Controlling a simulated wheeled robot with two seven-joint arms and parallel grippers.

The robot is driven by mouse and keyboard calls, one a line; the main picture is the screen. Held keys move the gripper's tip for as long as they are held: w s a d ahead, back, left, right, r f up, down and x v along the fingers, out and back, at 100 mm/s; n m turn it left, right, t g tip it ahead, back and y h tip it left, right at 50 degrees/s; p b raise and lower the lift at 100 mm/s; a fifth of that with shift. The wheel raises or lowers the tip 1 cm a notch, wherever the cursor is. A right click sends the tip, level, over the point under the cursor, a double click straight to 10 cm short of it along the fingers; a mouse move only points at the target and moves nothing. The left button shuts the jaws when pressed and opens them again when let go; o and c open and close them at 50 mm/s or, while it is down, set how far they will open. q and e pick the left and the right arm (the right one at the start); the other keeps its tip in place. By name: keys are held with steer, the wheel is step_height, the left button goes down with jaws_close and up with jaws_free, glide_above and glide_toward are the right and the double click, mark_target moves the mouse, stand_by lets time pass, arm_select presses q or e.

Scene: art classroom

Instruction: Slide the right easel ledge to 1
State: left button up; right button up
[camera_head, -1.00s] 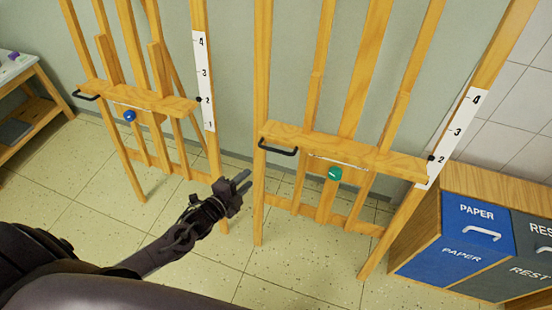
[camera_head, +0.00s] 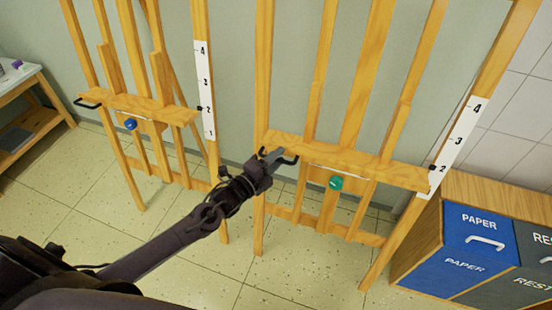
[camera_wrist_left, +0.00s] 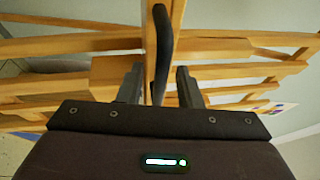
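The right easel's wooden ledge (camera_head: 350,160) has a black handle (camera_head: 290,160) at its left end and a green knob (camera_head: 336,183) below its middle. My left gripper (camera_head: 272,156) is at the handle. In the left wrist view, its two fingers (camera_wrist_left: 159,88) are open, with the black handle (camera_wrist_left: 162,45) between them and gaps on both sides. My right gripper is out of view.
The left easel has its own ledge (camera_head: 135,106) with a blue knob (camera_head: 131,124) and a scale (camera_head: 205,95). A wooden cabinet with blue paper bins (camera_head: 470,235) stands at the right. A table (camera_head: 30,85) is at the far left. The floor in front is clear.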

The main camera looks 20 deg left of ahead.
arm_select(q)
steer(key=shift+c, duration=0.3)
jaws_close()
step_height(320, 180, down, 11)
steer(key=s+b, duration=0.2)
steer(key=b, duration=0.5)
steer(key=shift+r, duration=0.2)
steer(key=shift+f, duration=0.1)
steer(key=shift+c, duration=0.3)
jaws_free()
steer(key=shift+o, duration=0.6)
